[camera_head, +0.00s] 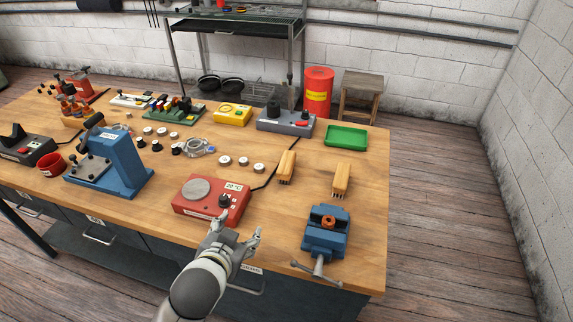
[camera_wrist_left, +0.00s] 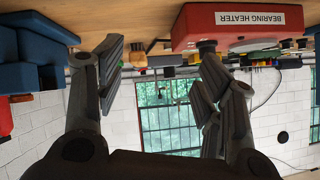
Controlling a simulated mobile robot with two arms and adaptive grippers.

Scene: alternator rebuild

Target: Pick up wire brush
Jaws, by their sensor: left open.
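Two brush-like blocks with wooden, yellow-tan backs lie on the wooden bench in the head view. One brush (camera_head: 286,167) is right of the red bearing heater, and the other brush (camera_head: 341,180) is further right, behind the blue vise, with dark bristles at its near end. I cannot tell which is the wire brush. My left gripper (camera_head: 240,227) is open and empty at the bench's front edge, just in front of the bearing heater and left of both brushes. Its spread fingers also show in the left wrist view (camera_wrist_left: 161,52). My right gripper is not in view.
The red bearing heater (camera_head: 211,199) stands right by my left gripper; the wrist view shows it upside down (camera_wrist_left: 238,27). A blue vise (camera_head: 325,236) with a protruding handle stands at the front right. A green tray (camera_head: 346,136) lies behind the brushes. Bench surface (camera_head: 280,215) between heater and vise is clear.

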